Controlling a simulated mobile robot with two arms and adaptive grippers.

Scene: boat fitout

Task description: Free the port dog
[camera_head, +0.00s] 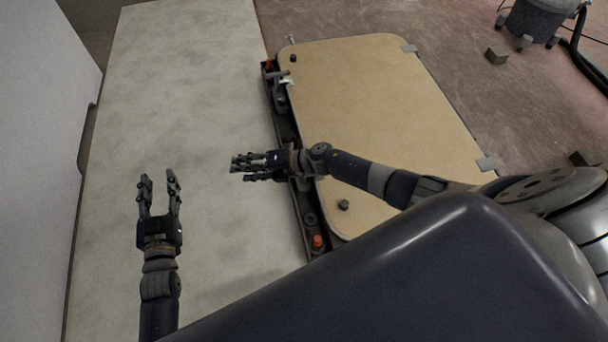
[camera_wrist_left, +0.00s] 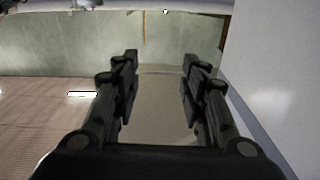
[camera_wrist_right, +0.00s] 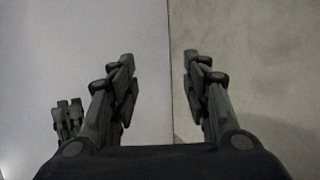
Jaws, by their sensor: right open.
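A tan hatch panel (camera_head: 390,105) lies with a dark rail (camera_head: 283,118) along its left edge. A latch fitting with an orange part (camera_head: 268,66) and a pale-tipped lever (camera_head: 286,81) sits near the rail's far end. Another orange-topped fitting (camera_head: 317,241) sits near its near end. I cannot tell which is the port dog. My right gripper (camera_head: 238,166) is open and empty, left of the rail's middle, its arm reaching across the panel. My left gripper (camera_head: 159,178) is open and empty over the pale surface, further left. Neither appears to touch a fitting.
A long pale grey surface (camera_head: 190,70) lies left of the panel and is clear. A white wall (camera_head: 40,150) bounds the left. A small block (camera_head: 496,56) and a dark canister (camera_head: 537,20) stand on the floor.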

